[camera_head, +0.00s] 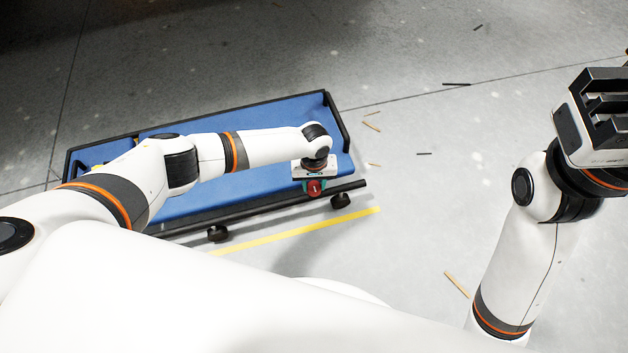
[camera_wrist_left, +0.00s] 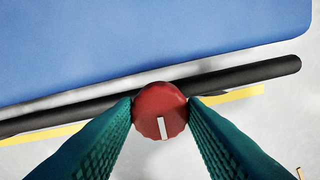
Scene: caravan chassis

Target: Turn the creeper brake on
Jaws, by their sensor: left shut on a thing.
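The creeper is a low trolley with a blue pad (camera_head: 250,187) and a black frame. Its red round brake knob (camera_head: 314,188) is at the near right side by the black side bar; in the left wrist view the knob (camera_wrist_left: 152,100) has a white mark pointing nearly straight toward the picture's bottom. My left gripper (camera_wrist_left: 160,110) has its teal fingers on both sides of the knob, touching it. In the head view the wrist hides most of these fingers. My right gripper (camera_head: 606,112) is raised at the far right, away from the creeper; its jaw opening is unclear.
Black castors (camera_head: 340,200) carry the creeper on the grey floor. A yellow line (camera_head: 300,230) runs along its near side. Thin sticks (camera_head: 456,284) lie scattered on the floor. The floor right of the creeper is mostly clear.

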